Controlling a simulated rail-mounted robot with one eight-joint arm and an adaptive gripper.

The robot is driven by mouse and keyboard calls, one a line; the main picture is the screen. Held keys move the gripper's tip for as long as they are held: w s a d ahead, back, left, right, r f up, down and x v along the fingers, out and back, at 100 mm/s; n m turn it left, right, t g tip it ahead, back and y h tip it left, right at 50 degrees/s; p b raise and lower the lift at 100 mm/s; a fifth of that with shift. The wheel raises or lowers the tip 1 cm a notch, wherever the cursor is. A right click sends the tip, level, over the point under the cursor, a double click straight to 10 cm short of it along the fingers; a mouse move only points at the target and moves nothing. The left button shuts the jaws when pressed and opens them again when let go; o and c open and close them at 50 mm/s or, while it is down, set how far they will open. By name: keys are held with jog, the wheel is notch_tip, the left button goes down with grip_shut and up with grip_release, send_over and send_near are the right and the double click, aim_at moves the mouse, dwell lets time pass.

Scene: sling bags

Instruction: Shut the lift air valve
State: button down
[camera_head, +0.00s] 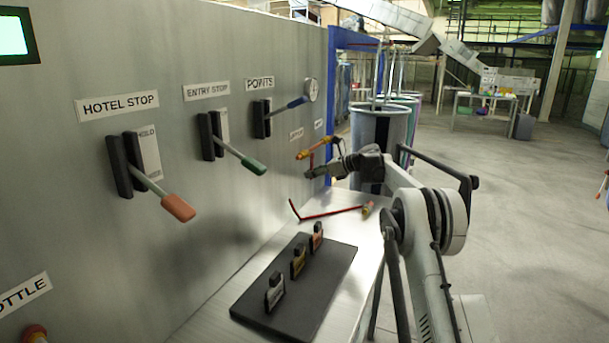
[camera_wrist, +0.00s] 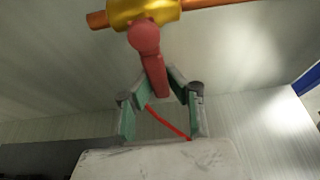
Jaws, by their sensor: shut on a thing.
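The air valve is a brass body on a copper pipe at the panel's right end in the head view (camera_head: 313,149). In the wrist view its brass body (camera_wrist: 145,12) is at the top, with the pipe running sideways. A red lever (camera_wrist: 154,70) with a round end hangs down from it. My gripper (camera_wrist: 162,83) has its green-padded fingers closed on the lower part of the lever. In the head view my gripper (camera_head: 322,171) is just below the valve, too small to show the grip clearly.
A bench (camera_head: 361,260) below carries a thin red hooked rod (camera_head: 335,212) and a black board (camera_head: 325,275) with several small tagged blocks. The panel has levers with red (camera_head: 178,208), green (camera_head: 253,166) and blue (camera_head: 297,102) grips to the left. Open floor lies right.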

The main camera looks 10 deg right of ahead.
jog(key=c, duration=1.6)
grip_release()
jog(key=shift+c, duration=0.2)
jog(key=shift+s, duration=0.1)
jog(key=v, duration=1.2)
jog(key=shift+r, duration=0.1)
